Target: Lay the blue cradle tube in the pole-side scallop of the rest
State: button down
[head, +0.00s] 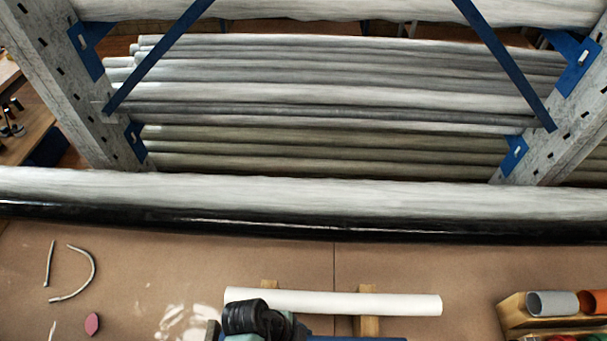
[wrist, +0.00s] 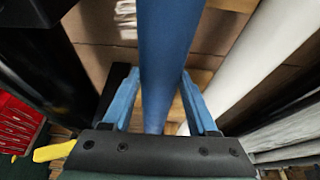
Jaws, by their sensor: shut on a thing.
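The blue cradle tube (wrist: 165,45) runs lengthwise between the two blue fingers of my gripper (wrist: 158,85) in the wrist view. The gripper is shut on it. In the head view only a blue strip (head: 355,339) shows at the bottom edge, beside my dark wrist; the fingertips are hidden there. The wooden rest (head: 368,326) shows as two light blocks under a white tube (head: 340,302), which lies across them. The held tube is on the near side of the white tube, apart from it. The scallops cannot be made out, nor the tube's height above the rest.
A thick grey and black pole (head: 300,205) spans the bench behind the white tube. A wooden holder (head: 515,318) with grey and orange tubes stands at right. A bent wire (head: 85,275) and a dark red oval piece (head: 92,323) lie at left. Bare bench separates these.

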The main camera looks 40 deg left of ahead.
jog(key=shift+c, duration=0.5)
grip_release()
jog(key=shift+r, duration=0.1)
jog(key=b+v, duration=0.1)
jog(key=v, duration=1.2)
